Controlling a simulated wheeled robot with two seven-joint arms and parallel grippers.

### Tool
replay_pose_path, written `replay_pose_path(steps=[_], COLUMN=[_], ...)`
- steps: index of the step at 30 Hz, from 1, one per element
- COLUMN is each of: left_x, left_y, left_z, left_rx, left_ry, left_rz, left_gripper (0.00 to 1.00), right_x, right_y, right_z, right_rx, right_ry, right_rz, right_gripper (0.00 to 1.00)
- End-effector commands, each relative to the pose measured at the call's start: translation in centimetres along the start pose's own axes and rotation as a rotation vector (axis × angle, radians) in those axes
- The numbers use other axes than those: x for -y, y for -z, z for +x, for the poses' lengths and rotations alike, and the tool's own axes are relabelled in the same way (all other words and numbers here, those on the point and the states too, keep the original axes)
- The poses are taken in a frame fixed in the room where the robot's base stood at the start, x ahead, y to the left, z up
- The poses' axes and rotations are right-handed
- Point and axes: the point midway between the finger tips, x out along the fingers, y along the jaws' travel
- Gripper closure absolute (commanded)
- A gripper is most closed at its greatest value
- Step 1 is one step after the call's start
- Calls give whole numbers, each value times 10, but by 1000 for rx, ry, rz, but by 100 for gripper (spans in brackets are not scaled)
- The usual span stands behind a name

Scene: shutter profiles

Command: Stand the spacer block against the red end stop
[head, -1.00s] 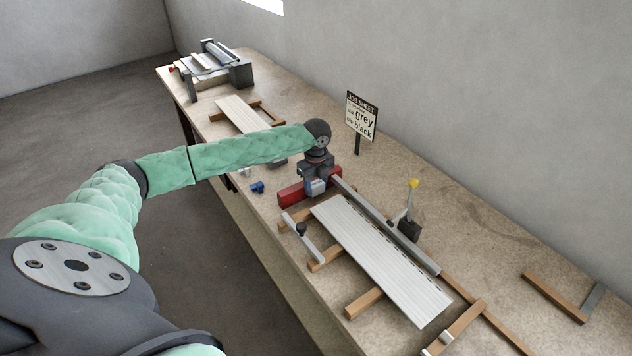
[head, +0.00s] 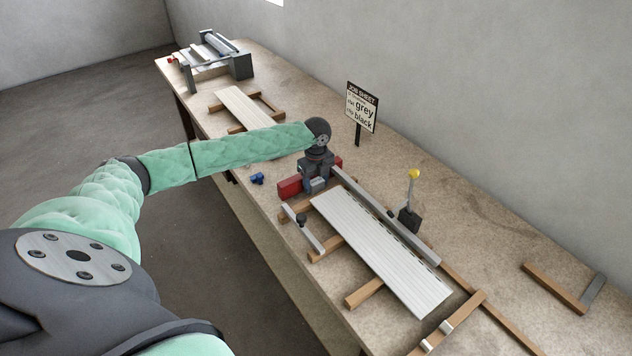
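My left gripper (head: 317,182) points down at the middle of the end stop. A small grey-blue block, which looks like the spacer block (head: 319,184), sits between its fingers, with only its lower part showing. The block is close to the red face and to the profile's end; whether it touches either I cannot tell. The fingers look closed on the block. My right gripper is not in view.
A grey rail (head: 385,215) runs along the profile's wall side. A black stand with a yellow knob (head: 413,175) is beside it. A job sheet sign (head: 361,107) stands behind. A small blue piece (head: 257,178) lies left of the stop. A roller machine (head: 213,62) is at the far end.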

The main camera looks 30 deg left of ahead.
Motion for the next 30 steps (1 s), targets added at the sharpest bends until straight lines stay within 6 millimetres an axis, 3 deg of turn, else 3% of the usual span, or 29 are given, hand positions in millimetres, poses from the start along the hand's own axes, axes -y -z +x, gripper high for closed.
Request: replay_pose_path(steps=[2, 14, 17, 30], left_x=[0, 0, 1, 0], left_y=[0, 0, -1, -1], left_z=[0, -4, -14, -70], left_rx=[0, 1, 2, 1], left_ry=[0, 1, 2, 1], left_rz=[0, 0, -1, -1], left_gripper=[29, 29, 29, 29], right_x=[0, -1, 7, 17], right_y=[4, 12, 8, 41], right_z=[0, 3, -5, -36], right_rx=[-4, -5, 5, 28], right_ry=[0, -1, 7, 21], right_rz=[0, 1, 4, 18], right_gripper=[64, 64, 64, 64])
